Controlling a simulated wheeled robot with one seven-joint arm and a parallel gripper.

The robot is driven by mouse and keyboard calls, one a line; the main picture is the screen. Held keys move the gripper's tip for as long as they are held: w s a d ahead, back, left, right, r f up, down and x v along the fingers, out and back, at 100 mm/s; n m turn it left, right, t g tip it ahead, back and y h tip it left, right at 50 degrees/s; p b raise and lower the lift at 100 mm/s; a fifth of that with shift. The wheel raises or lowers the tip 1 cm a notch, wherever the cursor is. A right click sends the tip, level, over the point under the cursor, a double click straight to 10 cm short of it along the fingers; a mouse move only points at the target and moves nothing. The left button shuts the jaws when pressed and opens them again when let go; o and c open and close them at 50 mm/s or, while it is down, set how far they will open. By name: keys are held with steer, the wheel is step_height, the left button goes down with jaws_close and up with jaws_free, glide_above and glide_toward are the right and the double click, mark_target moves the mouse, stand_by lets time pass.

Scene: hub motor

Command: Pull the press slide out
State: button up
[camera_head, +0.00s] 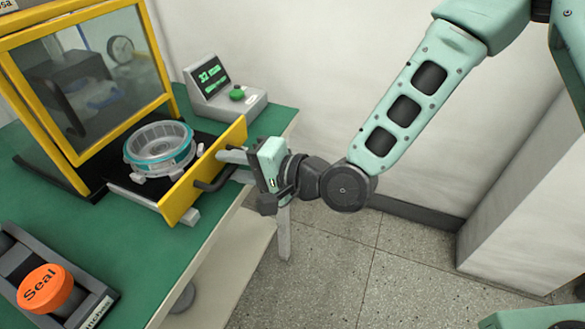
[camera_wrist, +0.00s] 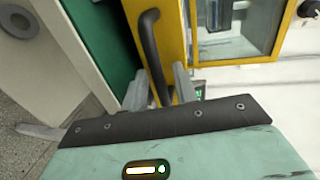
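The press slide has a yellow front plate (camera_head: 184,195) with a dark bar handle (camera_head: 210,184). In the head view the plate stands upright in front of the yellow-framed press (camera_head: 46,118). A silver and teal hub motor (camera_head: 160,146) sits on the slide behind the plate. My gripper (camera_head: 237,166) is at the handle, on the plate's outer side. In the wrist view the handle (camera_wrist: 149,45) runs down between my two fingers (camera_wrist: 159,86). The fingers stand apart, with narrow gaps seeming to show beside the bar. Contact with the bar is hard to make out.
The tiled floor (camera_head: 320,265) right of the table is open. A pale wall stands behind.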

steer(key=p+v, duration=1.5)
steer(key=v, duration=0.2)
steer(key=shift+d, duration=0.15)
stand_by(0.5)
